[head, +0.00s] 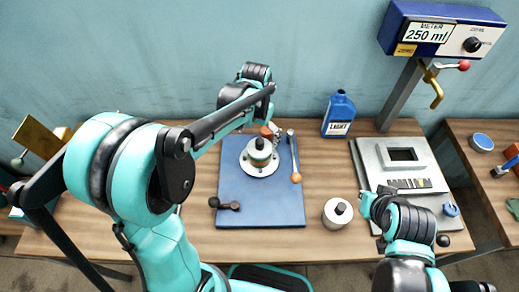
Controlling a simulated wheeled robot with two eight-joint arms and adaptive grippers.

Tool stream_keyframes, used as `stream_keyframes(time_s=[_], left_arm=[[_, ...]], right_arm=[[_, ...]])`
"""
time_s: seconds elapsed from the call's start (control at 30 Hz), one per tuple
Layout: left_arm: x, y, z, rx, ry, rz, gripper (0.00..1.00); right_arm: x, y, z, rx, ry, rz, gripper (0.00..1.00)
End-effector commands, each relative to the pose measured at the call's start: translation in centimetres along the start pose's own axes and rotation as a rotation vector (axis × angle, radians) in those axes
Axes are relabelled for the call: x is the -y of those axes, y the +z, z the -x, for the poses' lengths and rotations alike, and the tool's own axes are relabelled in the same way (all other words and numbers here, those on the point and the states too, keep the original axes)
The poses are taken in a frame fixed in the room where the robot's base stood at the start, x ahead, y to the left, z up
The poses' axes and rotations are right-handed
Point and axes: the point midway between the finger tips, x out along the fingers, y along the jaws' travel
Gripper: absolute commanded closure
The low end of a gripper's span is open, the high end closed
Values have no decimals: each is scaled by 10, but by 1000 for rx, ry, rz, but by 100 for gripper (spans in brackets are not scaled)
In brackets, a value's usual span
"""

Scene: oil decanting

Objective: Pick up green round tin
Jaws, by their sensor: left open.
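The green round tin (259,152) stands upright on a white round saucer (259,168), towards the back of the blue mat (262,207). Its top and side show in the head view, with a pale band around it. My left arm comes in from the left and reaches over the back of the table. My left gripper (269,129) is close behind the tin and partly hidden; it is open, and the tin rests on the saucer. My right arm is at the lower right, and its gripper (369,202) is near the grey plate; its fingers do not show clearly.
A spoon-like tool (295,176) and a small dark item (225,204) lie on the mat. A blue bottle (339,116) stands at the back. A blue meter (440,32) rises above the grey plate (403,163).

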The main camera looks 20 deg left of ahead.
Motion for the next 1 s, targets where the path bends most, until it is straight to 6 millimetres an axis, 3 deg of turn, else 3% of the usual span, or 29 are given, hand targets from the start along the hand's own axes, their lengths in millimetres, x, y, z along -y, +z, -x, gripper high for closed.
stream_keyframes(time_s=[0.2,0.7,1.0], left_arm=[[0,-12,-18,48,10,-21,3],[-2,-6,-86,48,10,-21,3],[-2,-6,-91,48,10,-21,3]], right_arm=[[0,-1,2,0,0,0,100],[0,12,-16,0,0,0,100],[0,12,-17,0,0,0,100]])
